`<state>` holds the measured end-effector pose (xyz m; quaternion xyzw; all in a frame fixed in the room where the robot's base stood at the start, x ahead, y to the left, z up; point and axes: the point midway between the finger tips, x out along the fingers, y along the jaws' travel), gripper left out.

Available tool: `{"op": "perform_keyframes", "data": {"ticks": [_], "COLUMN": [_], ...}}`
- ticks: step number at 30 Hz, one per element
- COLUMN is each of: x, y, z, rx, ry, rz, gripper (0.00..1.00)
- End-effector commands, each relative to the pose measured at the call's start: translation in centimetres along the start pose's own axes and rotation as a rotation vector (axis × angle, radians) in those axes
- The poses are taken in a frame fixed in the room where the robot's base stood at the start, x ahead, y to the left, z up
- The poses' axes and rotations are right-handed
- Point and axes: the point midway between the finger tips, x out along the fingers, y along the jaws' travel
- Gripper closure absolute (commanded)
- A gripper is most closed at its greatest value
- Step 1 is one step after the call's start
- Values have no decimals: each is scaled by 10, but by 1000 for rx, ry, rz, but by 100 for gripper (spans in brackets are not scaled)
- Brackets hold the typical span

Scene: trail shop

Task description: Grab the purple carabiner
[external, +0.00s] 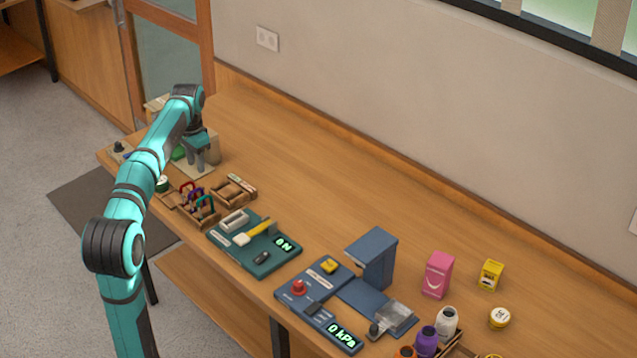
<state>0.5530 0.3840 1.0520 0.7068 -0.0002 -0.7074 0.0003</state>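A purple carabiner (196,192) is on a small wooden rack (205,217) near the table's front edge, left of the middle. It is small in the view and partly overlapped by its neighbours. A red carabiner (186,187) is just to its left and a teal one (205,202) just to its right. My gripper (203,166) points down above the table, farther back than the carabiners. It looks apart from them. Its fingers are too small to tell whether they are open, and I see nothing clearly held in them.
A wooden tray (233,192) stands right of the carabiners. A green panel (254,259) with a yellow-handled tool lies farther right, then a blue press (372,258). A beige box (212,147) and a green item (178,153) are by my gripper. The table's back strip is clear.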

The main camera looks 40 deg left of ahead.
Motion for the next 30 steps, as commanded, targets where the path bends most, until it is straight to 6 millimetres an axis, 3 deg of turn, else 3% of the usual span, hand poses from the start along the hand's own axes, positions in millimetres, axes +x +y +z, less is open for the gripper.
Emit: {"op": "perform_keyframes", "data": {"ticks": [9,20,30], "x": [53,74,115], "y": [0,0,1], "z": [0,2,6], "rx": [0,0,0], "ry": [-1,0,0], "rz": [1,0,0], "gripper": [64,64,64]}}
